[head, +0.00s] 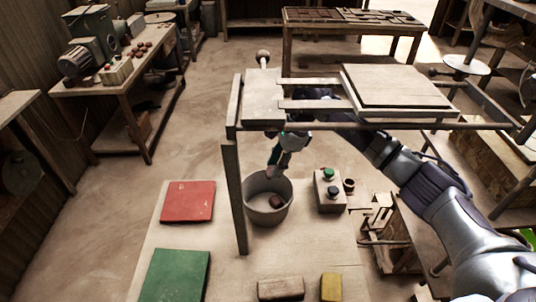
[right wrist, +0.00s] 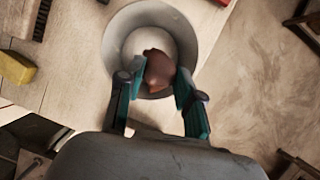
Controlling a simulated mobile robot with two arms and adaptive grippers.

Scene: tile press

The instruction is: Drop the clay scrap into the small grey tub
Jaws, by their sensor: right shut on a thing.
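The small grey tub (head: 252,212) stands on the pale table, beyond the press post. It is round and open; its rim also shows in the right wrist view (right wrist: 118,35). The clay scrap (right wrist: 158,70) is a small reddish-brown lump. In the right wrist view it lies between the fingertips of my right gripper (right wrist: 160,80), which is shut on it, over the tub. In the head view my right gripper (head: 272,166) points down at the tub's far rim, and a brown lump shows within the tub's outline. My left gripper is not in view.
The press frame (head: 241,195) with its wooden top stands over the table, close to the tub. A button box (head: 329,190) is right of the tub.

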